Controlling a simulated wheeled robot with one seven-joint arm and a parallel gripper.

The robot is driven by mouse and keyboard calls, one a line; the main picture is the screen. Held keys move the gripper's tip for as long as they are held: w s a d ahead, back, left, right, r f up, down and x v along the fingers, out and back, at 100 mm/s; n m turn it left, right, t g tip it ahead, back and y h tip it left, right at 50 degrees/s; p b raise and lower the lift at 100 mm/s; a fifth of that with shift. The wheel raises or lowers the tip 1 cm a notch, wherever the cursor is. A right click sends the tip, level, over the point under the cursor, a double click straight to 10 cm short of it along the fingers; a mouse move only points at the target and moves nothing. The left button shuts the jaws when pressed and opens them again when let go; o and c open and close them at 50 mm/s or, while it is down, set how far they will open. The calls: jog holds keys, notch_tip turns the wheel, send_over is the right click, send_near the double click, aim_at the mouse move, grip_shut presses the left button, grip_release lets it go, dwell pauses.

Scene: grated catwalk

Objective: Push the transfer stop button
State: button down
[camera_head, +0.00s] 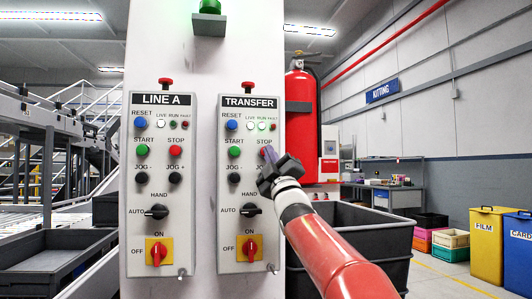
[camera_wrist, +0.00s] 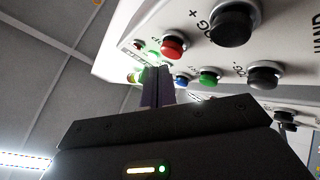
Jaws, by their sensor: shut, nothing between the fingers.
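The TRANSFER panel (camera_head: 250,188) is a light grey box on a white column. Its red STOP button (camera_wrist: 174,46) shows clearly in the wrist view, between the black JOG+ button (camera_wrist: 232,22) and the lit green lamp. In the head view my gripper's fingers mostly cover that button, just below the STOP label (camera_head: 261,141). My gripper (camera_head: 268,153) is shut and empty. In the wrist view its closed fingertips (camera_wrist: 157,72) lie beside the red button, in front of the panel. I cannot tell whether they touch anything.
The green START button (camera_head: 236,152) and blue RESET button (camera_head: 231,125) sit close by. A red mushroom button (camera_head: 248,86) tops the panel. The LINE A panel (camera_head: 160,185) is at left. A red fire extinguisher (camera_head: 301,105) and a dark bin (camera_head: 370,235) stand at right.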

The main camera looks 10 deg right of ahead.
jog(key=shift+w, duration=0.15)
jog(key=shift+w, duration=0.25)
jog(key=shift+w, duration=0.8)
dwell(0.7)
jog(key=shift+s, duration=0.1)
dwell(0.3)
jog(key=shift+s+b, duration=1.1)
jog(key=shift+s, duration=0.1)
